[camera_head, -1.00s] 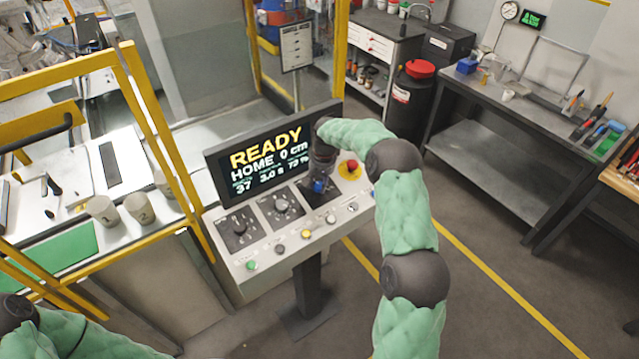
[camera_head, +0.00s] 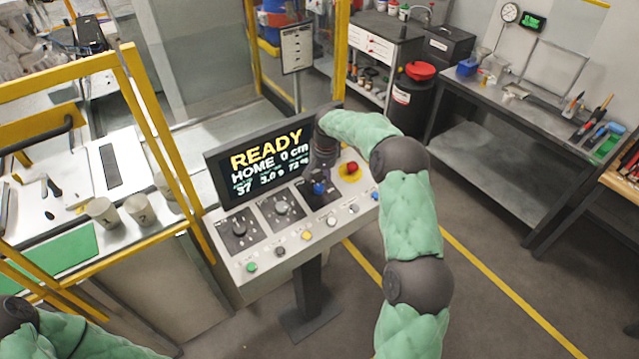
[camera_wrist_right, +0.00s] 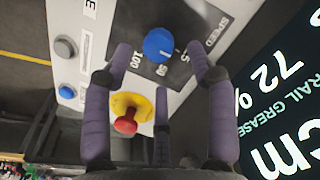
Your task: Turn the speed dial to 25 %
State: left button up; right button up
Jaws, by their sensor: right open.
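The speed dial is a blue round knob (camera_wrist_right: 158,44) beside the word SPEED in the right wrist view; it is a small blue spot (camera_head: 319,188) on the console in the head view. Marks 100 and what looks like 50 are printed around it, with a partly hidden mark on the right. A short pale line on the knob seems to face the 50 side. My right gripper (camera_wrist_right: 159,62) is open, its purple fingers spread around the dial in that picture; contact cannot be told. My left gripper is out of view; only its arm shows at lower left.
A red mushroom button on a yellow base (camera_head: 350,171) sits right beside the dial. The console (camera_head: 235,268) carries two other black dial plates and a row of small buttons. Its screen (camera_head: 265,155) reads READY, HOME 0 cm. A yellow frame (camera_head: 150,130) stands at left.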

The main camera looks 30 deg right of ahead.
notch_tip(320, 180, up, 8)
jog(key=shift+s+d, duration=0.25)
jog(key=shift+s, duration=0.15)
dwell(0.4)
